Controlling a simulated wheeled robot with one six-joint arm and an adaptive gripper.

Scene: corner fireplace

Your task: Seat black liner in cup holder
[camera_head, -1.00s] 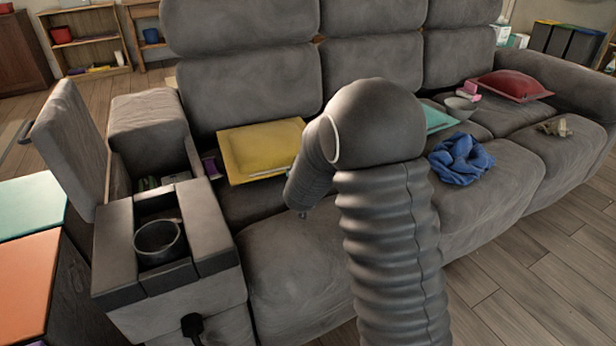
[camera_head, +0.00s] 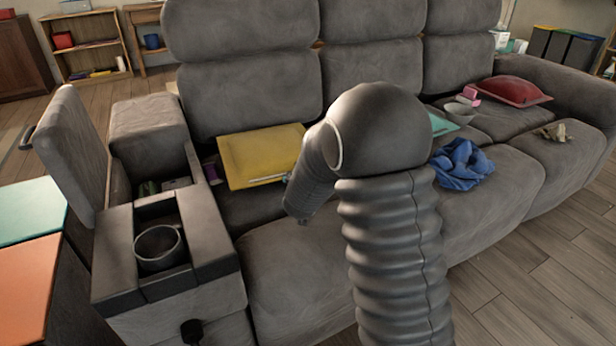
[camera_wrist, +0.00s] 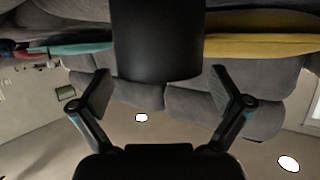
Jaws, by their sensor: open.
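A dark round cup shape with a pale rim (camera_head: 158,247) is in the square recess of the sofa's armrest console (camera_head: 207,232), at the left of the head view. I cannot tell whether it is the black liner or the cup holder itself. My gripper (camera_wrist: 160,86) is open in the wrist view, its two fingers wide apart. A smooth black cylindrical shape (camera_wrist: 156,42) shows at the top between and beyond the fingers. I cannot tell what it is; no finger clearly touches it. In the head view my arm hides most of the gripper, above the left seat, right of the console.
The console lid (camera_head: 72,150) stands open, with small items in the bin behind the recess. The front left seat (camera_head: 295,265) is clear.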

